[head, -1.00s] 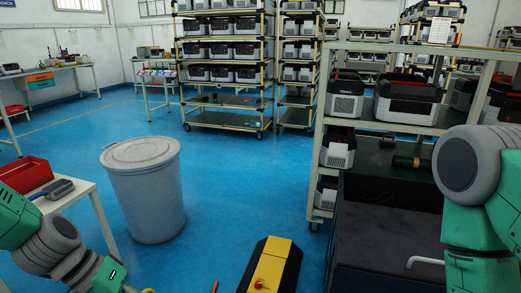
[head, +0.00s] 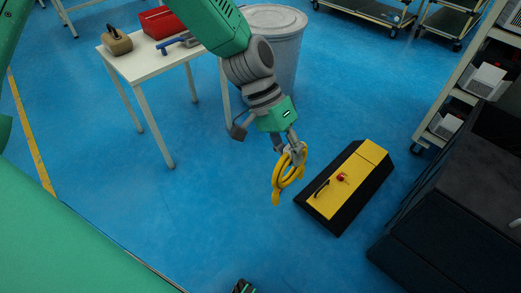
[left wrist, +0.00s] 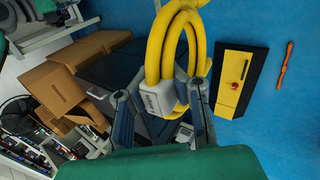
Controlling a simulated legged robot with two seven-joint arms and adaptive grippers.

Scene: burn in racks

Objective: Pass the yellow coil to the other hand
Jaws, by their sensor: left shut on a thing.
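A yellow coil (head: 278,188) hangs from my left gripper (head: 293,150) in the middle of the head view, above the blue floor. My left gripper is shut on the coil near its top, beside a pale grey part. In the left wrist view the coil (left wrist: 153,45) rises in loops between the two fingers (left wrist: 160,110), with a whitish labelled block at its lower part. The fingers hide part of the coil there.
A yellow and black box (head: 347,185) with a red knob lies on the floor right of the coil. A white table (head: 150,62) and a grey bin (head: 285,75) stand behind. A dark bench (head: 450,210) is at right. An orange stick (left wrist: 286,65) lies on the floor.

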